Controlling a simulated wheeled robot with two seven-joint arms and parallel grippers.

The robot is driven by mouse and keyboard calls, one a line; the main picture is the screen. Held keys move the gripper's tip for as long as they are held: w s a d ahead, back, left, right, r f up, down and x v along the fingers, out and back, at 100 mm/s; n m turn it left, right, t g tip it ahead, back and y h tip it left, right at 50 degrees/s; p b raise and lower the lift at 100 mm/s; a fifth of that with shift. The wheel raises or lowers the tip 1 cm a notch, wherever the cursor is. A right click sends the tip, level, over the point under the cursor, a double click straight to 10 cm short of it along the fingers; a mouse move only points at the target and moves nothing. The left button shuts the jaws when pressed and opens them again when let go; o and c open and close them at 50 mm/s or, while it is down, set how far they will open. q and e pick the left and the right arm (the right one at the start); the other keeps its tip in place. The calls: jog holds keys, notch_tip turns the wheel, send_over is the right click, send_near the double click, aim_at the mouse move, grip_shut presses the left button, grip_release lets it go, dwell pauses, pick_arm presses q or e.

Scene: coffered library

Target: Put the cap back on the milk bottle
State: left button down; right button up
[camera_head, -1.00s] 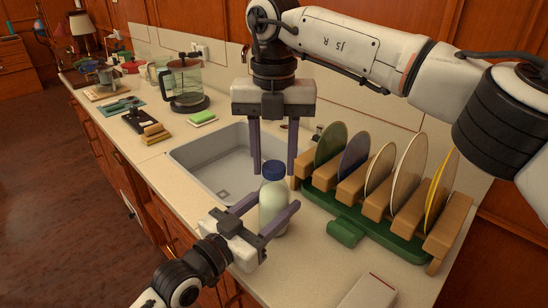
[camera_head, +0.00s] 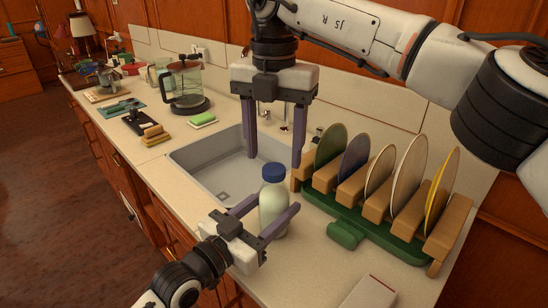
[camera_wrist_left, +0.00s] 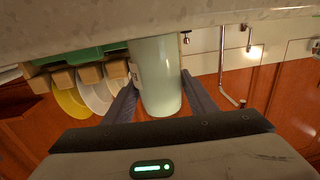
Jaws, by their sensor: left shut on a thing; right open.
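The milk bottle (camera_head: 272,215) stands upright by the front right corner of the sink, pale and filled with milk. The blue cap (camera_head: 273,171) sits on top of its neck, and it looks level. My left gripper (camera_head: 273,208) is shut on the bottle's body, one finger on each side. The bottle also shows between the fingers in the left wrist view (camera_wrist_left: 155,75), where the cap is out of sight. My right gripper (camera_head: 275,160) points down just above the cap, its fingers open on either side and apart from it.
A green dish rack (camera_head: 380,238) with wooden blocks and several plates stands close on the right. The grey sink (camera_head: 190,160) lies behind and left. A green block (camera_head: 345,235) lies before the rack. A glass coffee press (camera_head: 184,85) and green sponge (camera_head: 202,120) stand farther back.

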aim_at(274, 168)
jog(key=shift+r, duration=0.7)
jog(key=shift+c, duration=0.4)
jog(key=n, duration=0.3)
jog(key=shift+r, duration=0.3)
jog(key=n, duration=0.4)
jog(key=shift+r, duration=0.35)
jog(key=n, duration=0.3)
jog(key=r+n, duration=0.1)
jog(key=n, duration=0.2)
jog(key=shift+r, duration=0.1)
jog(key=n, duration=0.2)
jog(key=r+n, duration=0.1)
jog(key=n, duration=0.1)
jog(key=shift+n, duration=0.4)
jog(key=shift+f, duration=4.05)
